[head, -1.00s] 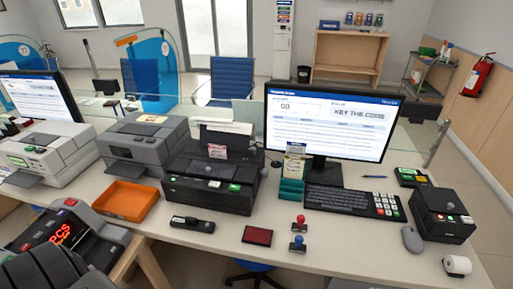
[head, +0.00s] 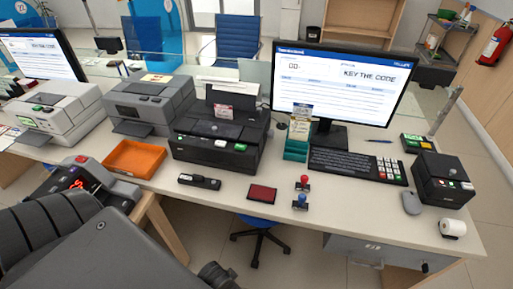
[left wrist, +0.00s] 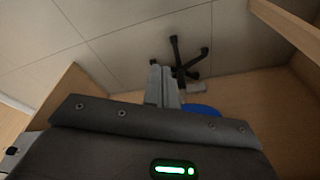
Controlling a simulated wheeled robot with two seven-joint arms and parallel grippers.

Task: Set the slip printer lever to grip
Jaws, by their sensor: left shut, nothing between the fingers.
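A black printer (head: 220,140) with a white sheet at its back and a green button stands mid-counter, left of the monitor. A smaller black device (head: 443,180) with small buttons stands at the right end. I cannot tell a lever or its setting on either. My left arm fills the lower left of the head view, short of the counter's front edge. In the left wrist view my left gripper (left wrist: 165,85) is shut and empty, with floor and a chair base beyond it. My right gripper is not in view.
A grey printer (head: 150,103) and an orange tray (head: 133,158) stand left of the black printer. The monitor (head: 342,85) and keyboard (head: 357,165) are to the right. A blue chair is under the counter.

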